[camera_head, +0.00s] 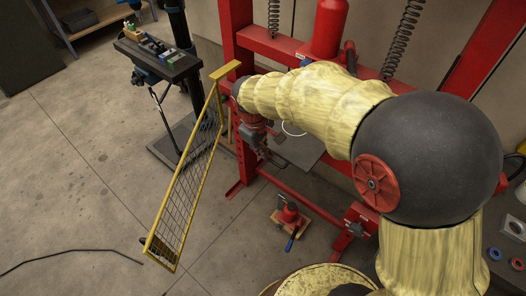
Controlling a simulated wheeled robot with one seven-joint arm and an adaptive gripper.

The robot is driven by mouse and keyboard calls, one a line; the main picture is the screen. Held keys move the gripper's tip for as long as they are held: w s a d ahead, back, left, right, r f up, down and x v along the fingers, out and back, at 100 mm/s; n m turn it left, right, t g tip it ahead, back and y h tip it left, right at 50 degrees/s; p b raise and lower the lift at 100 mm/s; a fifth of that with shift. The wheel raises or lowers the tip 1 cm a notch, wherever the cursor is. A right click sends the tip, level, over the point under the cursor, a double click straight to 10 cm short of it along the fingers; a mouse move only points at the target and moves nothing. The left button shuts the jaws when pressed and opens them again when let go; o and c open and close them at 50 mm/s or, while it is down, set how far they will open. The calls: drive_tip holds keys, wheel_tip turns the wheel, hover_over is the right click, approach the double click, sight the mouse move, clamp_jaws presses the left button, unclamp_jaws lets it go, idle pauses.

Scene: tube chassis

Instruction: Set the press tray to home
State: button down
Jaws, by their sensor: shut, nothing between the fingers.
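The red press frame (232,90) stands in the upper middle of the head view. A flat grey plate (307,150), which may be the press tray, lies inside the frame, partly hidden by my arm. My gripper (277,163) is at the left front of the press, beside the left edge of this plate. It is small and dark here, with its fingers shut and nothing visible in them. I cannot tell whether it touches the plate. My sleeved arm hides much of the press's middle and right side.
A yellow mesh guard (187,178) stands swung out left of my gripper. A drill press table (158,57) stands behind left. A black cable (75,251) crosses the floor; the left floor is mostly clear.

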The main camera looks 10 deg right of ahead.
sight(285, 131)
drive_tip(key=w+d+p, duration=0.1)
drive_tip(key=w+d, duration=0.1)
drive_tip(key=d, duration=0.1)
drive_tip(key=w+d+p, duration=0.2)
drive_tip(key=w+d, duration=0.1)
drive_tip(key=w+d+p, duration=0.2)
drive_tip(key=d, duration=0.1)
drive_tip(key=shift+w+d+f, duration=0.1)
drive_tip(key=shift+w+f, duration=0.05)
drive_tip(key=shift+w, duration=0.1)
drive_tip(key=c, duration=2.4)
unclamp_jaws()
drive_tip(key=shift+s, duration=0.1)
drive_tip(key=o, duration=0.4)
drive_tip(key=shift+o, duration=0.2)
wheel_tip(285, 131, up, 12)
drive_tip(key=s+a, duration=0.1)
drive_tip(key=a, duration=0.1)
drive_tip(key=shift+s, duration=0.15)
drive_tip(key=shift+f, duration=0.1)
